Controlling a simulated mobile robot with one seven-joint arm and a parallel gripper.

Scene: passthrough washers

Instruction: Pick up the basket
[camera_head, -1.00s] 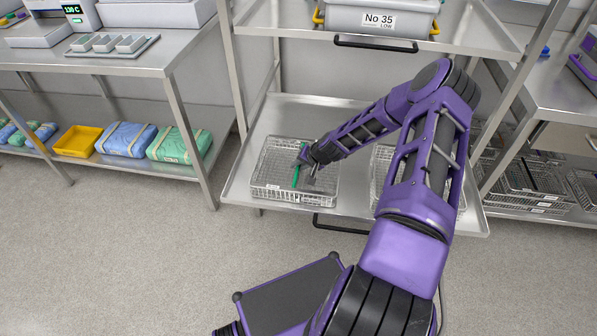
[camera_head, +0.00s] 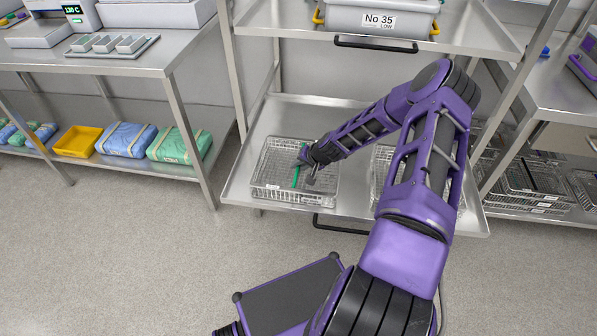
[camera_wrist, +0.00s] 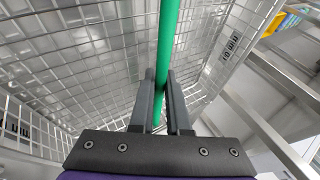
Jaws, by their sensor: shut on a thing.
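The wire basket (camera_head: 270,191) is a shallow silver mesh tray with a green handle bar (camera_head: 296,172) across it. It sits at the left of the lower steel cart shelf, and I cannot tell whether it touches the shelf. My gripper (camera_head: 303,158) reaches down to the handle from the right. In the wrist view, my gripper (camera_wrist: 161,85) has its two dark fingers on either side of the green bar (camera_wrist: 167,40), shut on it. The mesh of the basket (camera_wrist: 75,65) fills much of that view, with a small label on its wall.
A second wire basket (camera_head: 377,180) stands to the right on the same shelf (camera_head: 345,113), partly hidden by my arm. A grey bin labelled No 35 (camera_head: 380,20) is on the shelf above. Cart posts stand on both sides. Open floor (camera_head: 130,250) lies in front.

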